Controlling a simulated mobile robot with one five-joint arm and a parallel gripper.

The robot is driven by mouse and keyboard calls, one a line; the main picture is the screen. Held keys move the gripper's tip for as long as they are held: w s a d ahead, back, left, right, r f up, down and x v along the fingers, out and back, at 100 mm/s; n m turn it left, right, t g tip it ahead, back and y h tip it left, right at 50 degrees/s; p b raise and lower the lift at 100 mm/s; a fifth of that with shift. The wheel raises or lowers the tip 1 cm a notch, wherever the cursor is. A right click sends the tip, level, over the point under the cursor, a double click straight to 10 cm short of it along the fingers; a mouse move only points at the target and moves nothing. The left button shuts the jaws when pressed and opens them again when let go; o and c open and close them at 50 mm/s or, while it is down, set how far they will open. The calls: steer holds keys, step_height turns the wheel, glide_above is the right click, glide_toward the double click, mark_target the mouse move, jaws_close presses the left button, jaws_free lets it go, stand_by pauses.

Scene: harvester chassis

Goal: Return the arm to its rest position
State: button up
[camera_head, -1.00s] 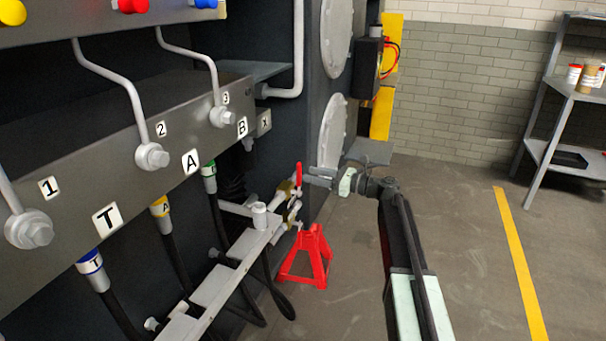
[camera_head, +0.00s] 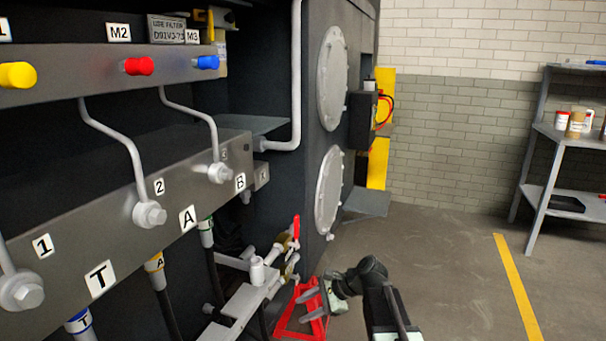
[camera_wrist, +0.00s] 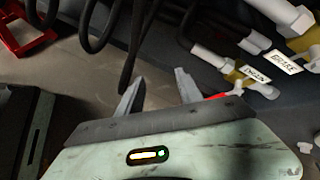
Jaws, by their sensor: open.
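My gripper (camera_head: 311,304) is low in the lower middle of the head view, in front of the red jack stand (camera_head: 290,322). Its jaws point left and are apart, with nothing between them. In the wrist view my gripper (camera_wrist: 160,88) shows two grey fingers spread over bare floor, near black hoses (camera_wrist: 130,40). A valve with a red handle (camera_head: 296,228) stands just beyond and above the gripper in the head view. Labelled white fittings (camera_wrist: 262,75) lie at the upper right of the wrist view.
The chassis manifold block (camera_head: 120,215) with hoses fills the left side. A white bracket (camera_head: 240,305) is left of the gripper. A grey shelf (camera_head: 565,135) with jars stands at the back right. The floor (camera_head: 440,260) to the right, crossed by a yellow line (camera_head: 518,285), is clear.

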steer(key=s+d+f+n+g+h, duration=0.1)
steer(key=s+d+f+n+h, duration=0.2)
steer(key=s+d+n+h, duration=0.35)
steer(key=s+d+f+n+g+h, duration=0.1)
steer(key=s+d+f+n+h, duration=0.25)
steer(key=s+d+n, duration=0.4)
step_height(320, 180, up, 34)
steer(key=w+d+p, duration=0.1)
steer(key=p, duration=3.4)
steer(key=shift+w+d+y, duration=0.15)
steer(key=shift+d+y, duration=0.15)
steer(key=shift+y, duration=0.1)
